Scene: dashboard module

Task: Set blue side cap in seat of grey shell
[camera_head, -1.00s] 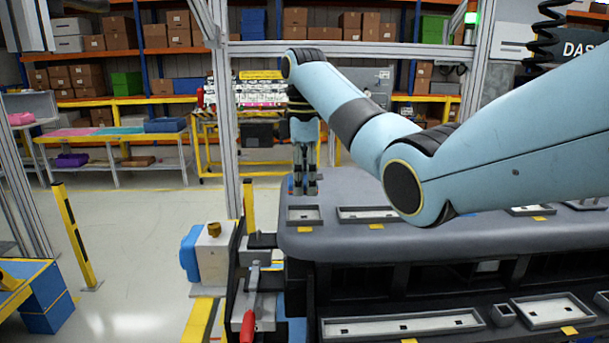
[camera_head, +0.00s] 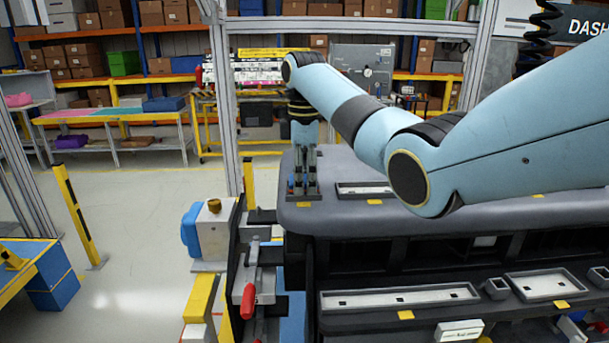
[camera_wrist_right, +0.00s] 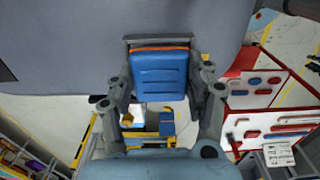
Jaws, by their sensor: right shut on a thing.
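A blue side cap (camera_wrist_right: 160,75) fills the space between the fingertips of my right gripper (camera_wrist_right: 163,90) in the right wrist view. The gripper is shut on it. In the head view my right gripper (camera_head: 304,190) points straight down at the left end of the grey shell (camera_head: 345,216). It covers the small seat there, with a yellow tag (camera_head: 303,204) just in front. A dark grey edge (camera_wrist_right: 160,40) shows right beyond the cap in the wrist view. I cannot tell whether the cap is inside the seat or just above it. My left gripper is out of view.
A long empty tray seat (camera_head: 364,189) lies right of the gripper on the shell. Lower trays (camera_head: 400,298) run along the front. A red-handled clamp (camera_head: 248,300) stands at the shell's left end. My right arm spans above the shell.

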